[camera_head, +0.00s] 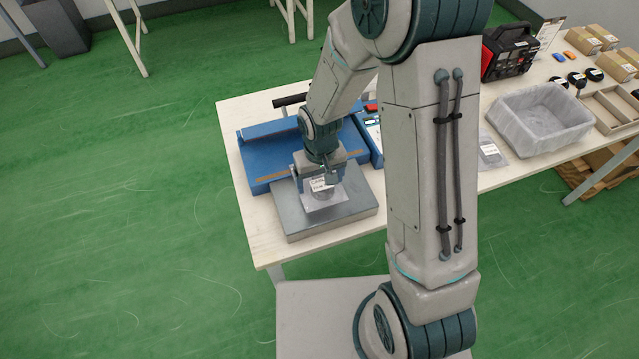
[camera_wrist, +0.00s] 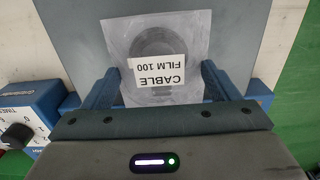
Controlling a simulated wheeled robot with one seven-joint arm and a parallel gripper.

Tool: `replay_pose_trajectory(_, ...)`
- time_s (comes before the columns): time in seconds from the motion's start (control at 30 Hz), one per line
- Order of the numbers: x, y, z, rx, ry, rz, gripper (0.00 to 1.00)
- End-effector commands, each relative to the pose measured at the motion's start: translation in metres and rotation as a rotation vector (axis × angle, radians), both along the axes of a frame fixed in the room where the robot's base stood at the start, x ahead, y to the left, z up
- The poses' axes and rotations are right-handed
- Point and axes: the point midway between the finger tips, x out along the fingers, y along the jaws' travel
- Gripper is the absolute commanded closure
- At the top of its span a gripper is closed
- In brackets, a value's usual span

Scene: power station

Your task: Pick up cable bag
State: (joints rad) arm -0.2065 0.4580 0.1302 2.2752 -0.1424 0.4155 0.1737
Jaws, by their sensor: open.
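The cable bag (camera_wrist: 150,45) is a clear flat bag with a dark coiled cable inside and a white label reading "CABLE FILM 100". In the head view the cable bag (camera_head: 324,200) lies on a grey metal plate (camera_head: 350,213), partly hidden by my gripper. My gripper (camera_head: 321,180) is over the far part of the bag, pointing down. In the wrist view the two blue fingers of my gripper (camera_wrist: 158,85) are spread apart, one on each side of the bag's label end. Whether the fingertips touch the plate I cannot tell.
A blue device (camera_head: 262,165) with a black handle stands behind the plate. A lined grey bin (camera_head: 540,118), a red and black machine (camera_head: 509,52) and cardboard boxes (camera_head: 612,62) stand on the table at the right. The table's front left corner (camera_head: 262,250) is bare.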

Motion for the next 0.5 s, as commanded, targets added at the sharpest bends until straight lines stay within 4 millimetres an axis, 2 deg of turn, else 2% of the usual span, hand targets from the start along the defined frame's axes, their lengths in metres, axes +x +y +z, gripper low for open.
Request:
replay_pose_trajectory(0.1, 0.0000, 0.0000, 0.0001, 0.000, 0.000, 0.000, 0.18)
replay_pose_trajectory(0.13, 0.0000, 0.0000, 0.0001, 0.000, 0.000, 0.000, 0.21)
replay_pose_trajectory(0.3, 0.0000, 0.0000, 0.0002, 0.000, 0.000, 0.000, 0.67)
replay_pose_trajectory(0.5, 0.0002, 0.0001, 0.0004, 0.000, 0.000, 0.000, 0.71)
